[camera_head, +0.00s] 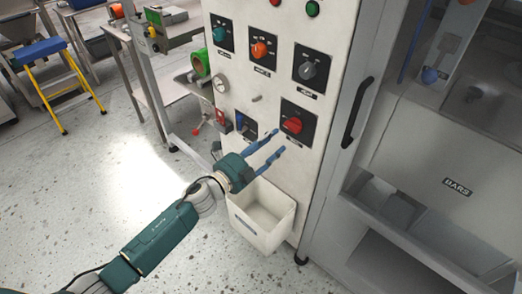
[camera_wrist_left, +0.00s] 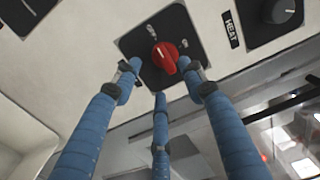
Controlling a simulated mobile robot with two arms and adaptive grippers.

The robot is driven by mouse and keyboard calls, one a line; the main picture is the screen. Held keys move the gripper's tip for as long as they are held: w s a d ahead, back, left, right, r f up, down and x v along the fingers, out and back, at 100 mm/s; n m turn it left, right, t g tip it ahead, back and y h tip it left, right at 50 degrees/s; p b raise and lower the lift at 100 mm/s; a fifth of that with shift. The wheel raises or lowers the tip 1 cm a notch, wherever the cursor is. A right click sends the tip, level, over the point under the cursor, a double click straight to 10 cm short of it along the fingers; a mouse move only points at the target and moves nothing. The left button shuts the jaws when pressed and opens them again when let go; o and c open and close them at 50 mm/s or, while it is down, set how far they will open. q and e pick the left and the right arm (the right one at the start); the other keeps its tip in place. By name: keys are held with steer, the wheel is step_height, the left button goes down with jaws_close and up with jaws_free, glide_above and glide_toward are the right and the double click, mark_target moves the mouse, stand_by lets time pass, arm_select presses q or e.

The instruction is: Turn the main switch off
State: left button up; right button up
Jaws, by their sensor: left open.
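The main switch looks to be the red rotary knob (camera_head: 292,125) on a black plate, low on the right of the white control panel (camera_head: 257,98). In the left wrist view the red knob (camera_wrist_left: 165,58) sits between the fingertips, its grip bar tilted; the small marks around it are hard to read. My left gripper (camera_head: 279,141) is open, its blue fingers spread and pointing at the knob from below left. The fingertips are close to the plate; I cannot tell whether any touches it. My right gripper is out of view.
Other knobs are near: a grey one (camera_head: 308,68) above, an orange one (camera_head: 260,49) and a teal one (camera_head: 220,35). A white bin (camera_head: 262,214) hangs below the panel. A black door handle (camera_head: 357,112) stands to the right.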

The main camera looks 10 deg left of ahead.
arm_select(q)
steer(key=v, duration=0.5)
steer(key=shift+s, duration=0.1)
steer(key=shift+f, duration=0.1)
